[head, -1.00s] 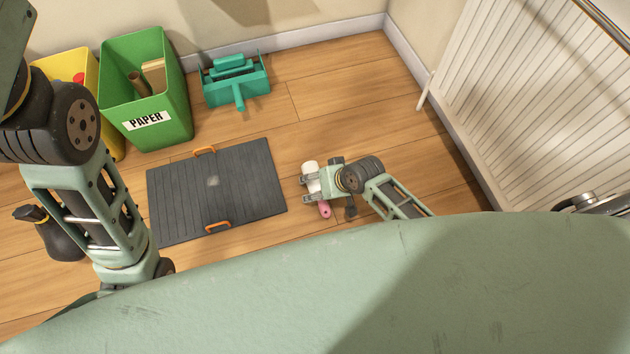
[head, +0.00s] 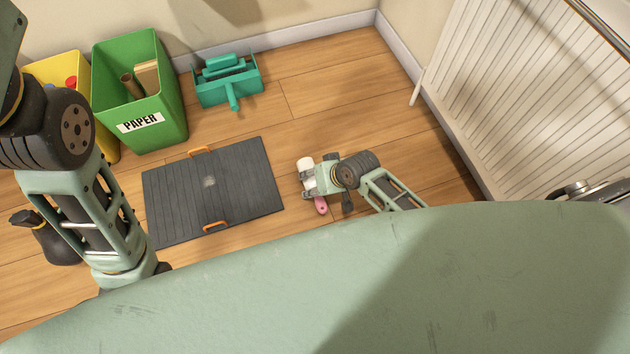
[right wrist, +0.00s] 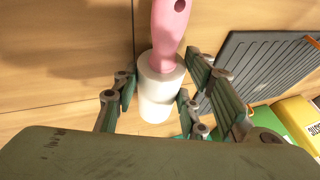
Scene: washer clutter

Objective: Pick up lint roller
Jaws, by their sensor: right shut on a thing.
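The lint roller has a white roll (head: 305,164) and a pink handle (head: 320,205). In the head view it is beside the right edge of the dark mat. My right gripper (head: 308,181) is shut on it around the middle. In the right wrist view the pink handle (right wrist: 168,35) points up and the white roll (right wrist: 156,105) lies between the fingers of my right gripper (right wrist: 155,95). I cannot tell whether the roller touches the floor. My left arm shows at the left of the head view, but its gripper is out of view.
The dark mat (head: 210,185) with orange handles lies left of the right gripper. A green paper bin (head: 155,110), a yellow bin (head: 60,70) and a teal dustpan set (head: 228,85) stand behind. A dark bottle (head: 55,243) is at left. A white radiator (head: 520,90) is at right.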

